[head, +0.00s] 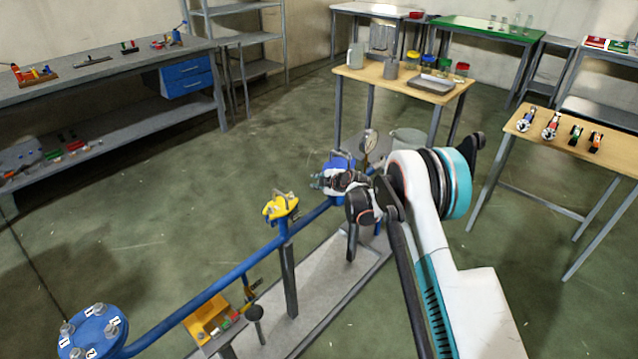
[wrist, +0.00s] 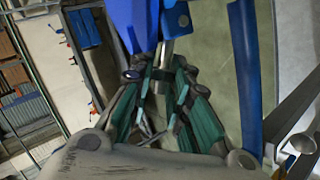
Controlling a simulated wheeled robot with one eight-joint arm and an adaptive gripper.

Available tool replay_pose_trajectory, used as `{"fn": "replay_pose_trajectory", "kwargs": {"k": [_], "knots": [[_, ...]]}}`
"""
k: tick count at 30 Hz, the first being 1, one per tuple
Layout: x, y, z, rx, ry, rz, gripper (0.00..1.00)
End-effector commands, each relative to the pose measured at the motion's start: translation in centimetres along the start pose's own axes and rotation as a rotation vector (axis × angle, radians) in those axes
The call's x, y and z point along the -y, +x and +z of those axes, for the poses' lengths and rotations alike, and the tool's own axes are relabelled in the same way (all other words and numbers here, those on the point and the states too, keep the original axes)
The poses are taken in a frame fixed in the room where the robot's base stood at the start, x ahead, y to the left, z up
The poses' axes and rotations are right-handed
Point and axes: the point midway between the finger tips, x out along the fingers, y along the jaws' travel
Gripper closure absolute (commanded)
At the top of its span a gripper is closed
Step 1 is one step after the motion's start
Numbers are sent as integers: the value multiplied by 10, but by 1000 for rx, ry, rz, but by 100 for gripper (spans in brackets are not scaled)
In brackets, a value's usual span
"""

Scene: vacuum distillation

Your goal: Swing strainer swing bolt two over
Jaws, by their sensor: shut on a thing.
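The blue strainer (head: 341,160) stands on the blue pipe line at the middle of the head view, partly hidden by my gripper (head: 328,182). In the wrist view its blue body (wrist: 134,22) fills the top middle. My gripper (wrist: 160,78) also shows there, its two fingers closed around a short grey metal swing bolt (wrist: 167,50) beside the blue body. Most of the bolt is hidden between the fingertips. I cannot read which number the bolt has.
A blue pipe (head: 215,289) runs from a flange (head: 92,333) with several numbered bolts at the lower left. A yellow valve part (head: 281,206) stands on it near my gripper. A round gauge-like part (head: 370,143) rises behind the strainer. A wooden table (head: 420,83) stands beyond.

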Motion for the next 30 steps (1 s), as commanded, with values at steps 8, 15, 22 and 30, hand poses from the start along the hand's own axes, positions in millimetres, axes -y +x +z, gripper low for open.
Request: {"fn": "replay_pose_trajectory", "kwargs": {"k": [8, 15, 22, 30], "knots": [[-1, 0, 1, 1, 3, 1, 100], [-1, -1, 1, 1, 2, 1, 72], [-1, 0, 1, 0, 2, 1, 72], [-1, -17, 1, 1, 3, 0, 72]]}}
